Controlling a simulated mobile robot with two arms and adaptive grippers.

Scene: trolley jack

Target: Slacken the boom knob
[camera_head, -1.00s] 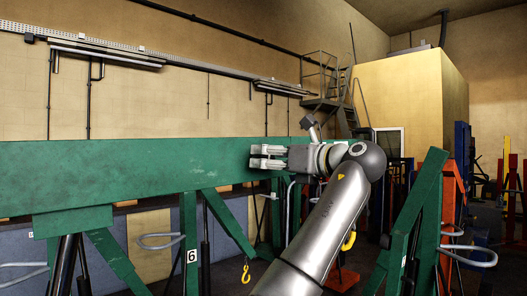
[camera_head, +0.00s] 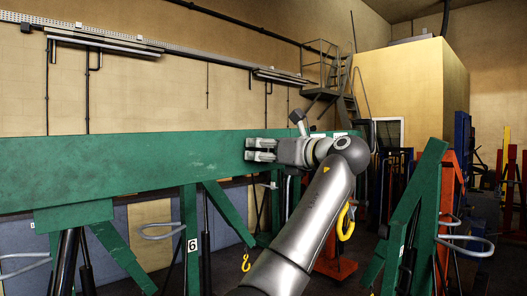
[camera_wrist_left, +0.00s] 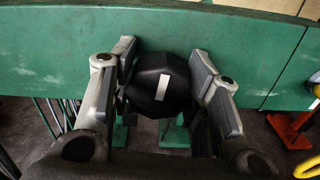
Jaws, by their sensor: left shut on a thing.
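The boom knob (camera_wrist_left: 158,84) is black and faceted, with a white mark on its face. It sits between the two fingers of my left gripper (camera_wrist_left: 161,87) in the left wrist view, and the pads close on it from both sides. In the head view my left gripper (camera_head: 249,149) lies in front of the green boom (camera_head: 120,164), near its right part. The knob cannot be made out there. The white mark looks tilted slightly from upright in the left wrist view. My right gripper is not in view.
Green jack legs (camera_head: 190,235) stand below the boom, one with a "6" label. A tilted green jack beam (camera_head: 413,205) and an orange jack (camera_head: 336,262) stand to the right. The floor shows between them.

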